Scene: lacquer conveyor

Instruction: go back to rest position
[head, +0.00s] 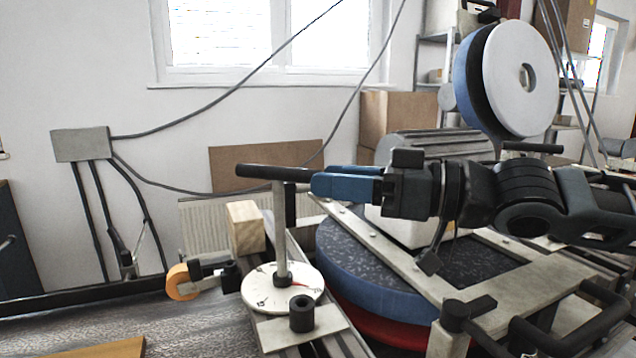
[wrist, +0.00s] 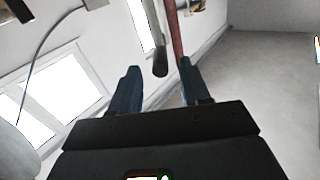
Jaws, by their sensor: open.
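My gripper (head: 314,184) is in the middle of the head view, its blue fingers pointing left and the arm reaching in from the right. In the wrist view my gripper (wrist: 159,68) has its two fingers spread apart with nothing clasped between them. A black bar handle (head: 262,173) on a grey post lies just left of the fingertips in the head view. In the wrist view a dark rounded rod end (wrist: 160,64) shows between and beyond the tips. I cannot tell whether the fingers touch the handle.
Below stand a white round dial (head: 262,293), a wooden block (head: 245,228) and a blue disc (head: 365,277) under a metal frame. A large white-faced wheel (head: 505,80) stands above the arm. An orange roll (head: 180,283) is at lower left. Cables hang along the wall.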

